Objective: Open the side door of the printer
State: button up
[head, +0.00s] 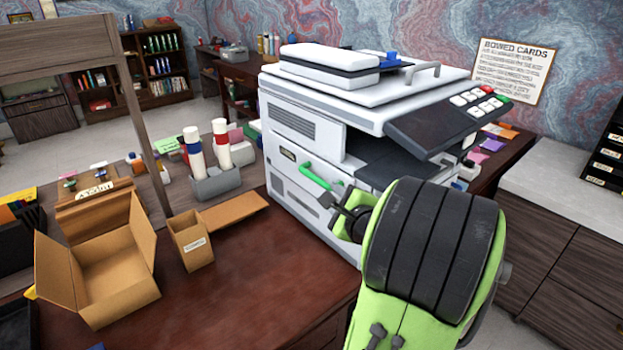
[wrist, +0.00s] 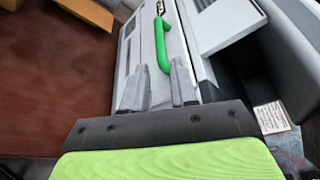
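The white printer (head: 345,85) stands on the brown leather desk. Its side door (head: 297,196) looks shut and carries a bright green bar handle (head: 314,176). In the wrist view the handle (wrist: 160,42) runs up the light door panel, ahead of the fingers. My gripper (head: 333,200) is at the lower right end of the handle in the head view. In the wrist view the two grey fingers of my gripper (wrist: 159,82) are apart, with the handle's near end close to the gap between them. I cannot tell whether they touch it. My arm hides part of the printer's front.
An open cardboard box (head: 100,270) and a small brown box (head: 190,240) stand on the desk to the left. A flat brown piece (head: 234,211) lies near the printer. A grey holder (head: 217,182) with white tubes stands behind. Bare desk (head: 265,285) lies before the door.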

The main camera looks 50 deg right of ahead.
aim_at(318, 182)
jog(key=x, duration=1.1)
jog(key=shift+w+f, duration=0.1)
grip_shut()
